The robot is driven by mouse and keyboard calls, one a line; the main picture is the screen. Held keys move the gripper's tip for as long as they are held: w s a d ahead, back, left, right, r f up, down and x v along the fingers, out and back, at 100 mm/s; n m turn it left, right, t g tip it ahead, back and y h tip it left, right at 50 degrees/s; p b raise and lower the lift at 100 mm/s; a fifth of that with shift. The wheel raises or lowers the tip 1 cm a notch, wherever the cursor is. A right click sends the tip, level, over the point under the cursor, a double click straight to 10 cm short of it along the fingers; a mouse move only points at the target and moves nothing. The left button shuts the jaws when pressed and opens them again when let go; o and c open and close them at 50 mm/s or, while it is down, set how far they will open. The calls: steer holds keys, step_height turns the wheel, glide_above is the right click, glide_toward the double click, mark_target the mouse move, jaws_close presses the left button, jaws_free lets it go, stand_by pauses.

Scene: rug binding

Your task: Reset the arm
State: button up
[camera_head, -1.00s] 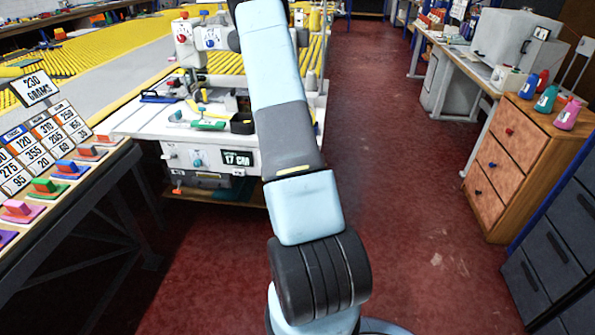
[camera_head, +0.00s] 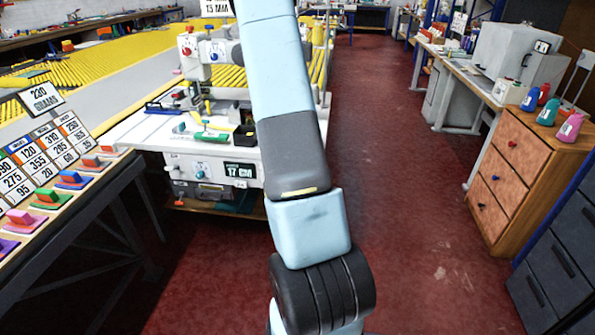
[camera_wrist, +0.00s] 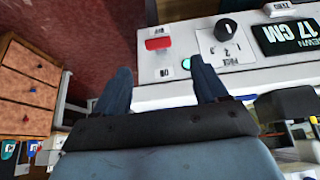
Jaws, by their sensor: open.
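My gripper (camera_wrist: 160,90) shows in the wrist view with its two dark fingers spread apart and nothing between them. It is beside the front of the white sewing machine table (camera_wrist: 185,97), whose panel carries a black knob, a red switch and a "17 CM" display (camera_wrist: 288,36). In the head view my pale blue and grey arm stretches upward through the middle of the picture, and its gripper end is out of the frame. The same machine table (camera_head: 140,127) stands left of the arm there, with its display (camera_head: 239,170) on the front.
A wooden drawer cabinet (camera_head: 508,165) with several coloured bottles on top stands at the right, beside dark drawers (camera_head: 560,255). A bench with coloured blocks (camera_head: 75,178) and number cards stands at the left. The red floor aisle (camera_head: 385,120) right of the arm is clear.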

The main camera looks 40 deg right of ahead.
stand_by(0.4)
steer(key=s+a+r+n+t+y, duration=0.1)
steer(key=a+r+n, duration=0.1)
steer(key=a+r, duration=0.9)
steer(key=s+a+r+n+y, duration=0.1)
steer(key=a+r+n, duration=0.1)
steer(key=a+r, duration=0.8)
steer(key=s+a+r+n+y, duration=0.1)
steer(key=s+a+r+n, duration=0.2)
steer(key=s+a+r, duration=0.3)
steer(key=s+a+r+n+y, duration=0.1)
steer(key=s+a+r+n, duration=0.1)
steer(key=s+a+r, duration=0.5)
steer(key=s+r, duration=0.2)
steer(key=s, duration=0.4)
steer(key=shift+s+a+n+t, duration=0.3)
steer(key=shift+s+n+t, duration=0.1)
